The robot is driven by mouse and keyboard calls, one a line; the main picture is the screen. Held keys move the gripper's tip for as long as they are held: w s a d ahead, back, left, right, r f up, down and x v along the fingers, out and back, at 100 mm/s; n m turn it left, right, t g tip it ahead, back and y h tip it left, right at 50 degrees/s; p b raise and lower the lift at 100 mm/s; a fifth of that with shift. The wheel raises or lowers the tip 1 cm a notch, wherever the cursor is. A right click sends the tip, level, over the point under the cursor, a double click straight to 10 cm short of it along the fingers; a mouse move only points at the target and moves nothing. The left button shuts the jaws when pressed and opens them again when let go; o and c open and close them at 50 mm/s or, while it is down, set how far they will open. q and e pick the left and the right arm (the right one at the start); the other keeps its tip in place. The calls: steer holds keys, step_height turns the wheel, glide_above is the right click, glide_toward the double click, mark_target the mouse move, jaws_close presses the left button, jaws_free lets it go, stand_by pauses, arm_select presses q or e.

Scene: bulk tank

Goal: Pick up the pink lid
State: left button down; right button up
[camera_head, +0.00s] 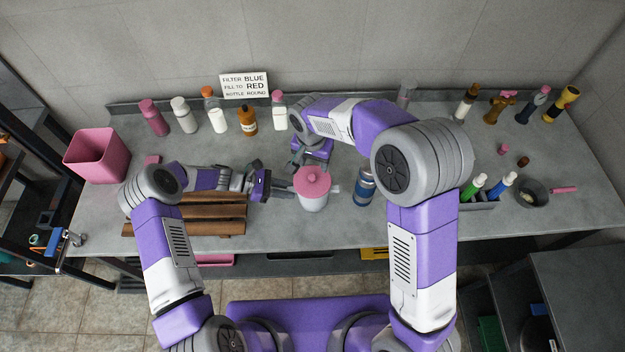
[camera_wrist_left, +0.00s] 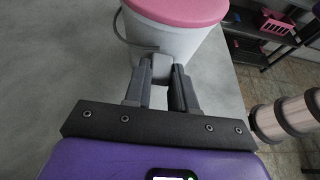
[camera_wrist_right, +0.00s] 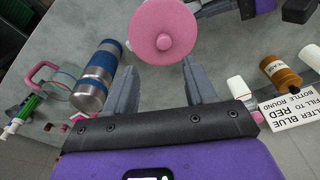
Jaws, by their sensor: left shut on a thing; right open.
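The round pink lid (camera_head: 313,182) with a knob on top sits on a white tank (camera_head: 312,205) near the middle of the bench. The lid also shows in the left wrist view (camera_wrist_left: 185,10) and the right wrist view (camera_wrist_right: 163,30). My left gripper (camera_wrist_left: 160,72) is shut on a small grey grip on the side of the tank, left of it in the head view. My right gripper (camera_wrist_right: 158,75) is open and empty, behind the lid in the head view. The lid lies just beyond its fingertips in the right wrist view; the remaining gap is hard to judge.
A blue and silver canister (camera_head: 364,188) stands just right of the tank. A brown slatted rack (camera_head: 215,212) lies to the left under my left arm. Several bottles line the back beside a sign (camera_head: 244,85). A pink bin (camera_head: 97,155) stands at the far left.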

mark_target(312, 176)
steer(key=f, duration=0.7)
steer(key=shift+w+a+f, duration=0.25)
steer(key=shift+w+f, duration=0.05)
steer(key=shift+w, duration=0.05)
steer(key=shift+c, duration=0.2)
jaws_close()
